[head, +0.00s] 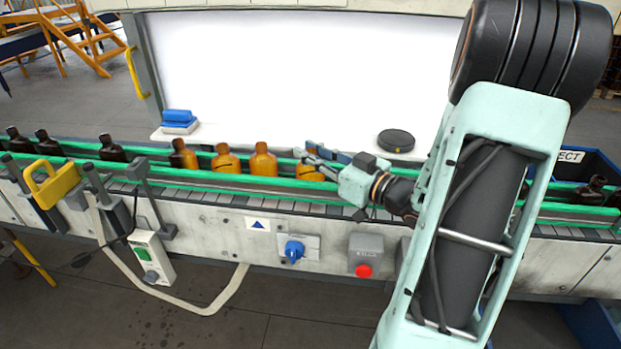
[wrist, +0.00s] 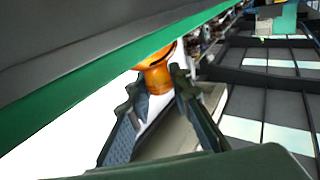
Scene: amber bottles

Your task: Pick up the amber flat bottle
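Several amber bottles stand upright in a row on the conveyor. Three lighter ones are an amber bottle with a dark mark (head: 225,160), a plain amber bottle (head: 263,160) and an amber bottle at my gripper (head: 308,173). I cannot tell from shape which is the flat one. My gripper (head: 318,160) reaches in from the right at that last bottle, its fingers partly covering it. In the wrist view, the fingers (wrist: 153,88) are spread, with an orange-amber bottle (wrist: 156,76) between and just beyond their tips. Contact is not visible.
Green guide rails (head: 200,178) run along both sides of the conveyor. Darker bottles (head: 110,148) stand to the left. A white backboard (head: 300,75) rises behind, with a blue block (head: 178,117) and a black disc (head: 396,140) on its ledge. A red stop button (head: 364,270) is on the front.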

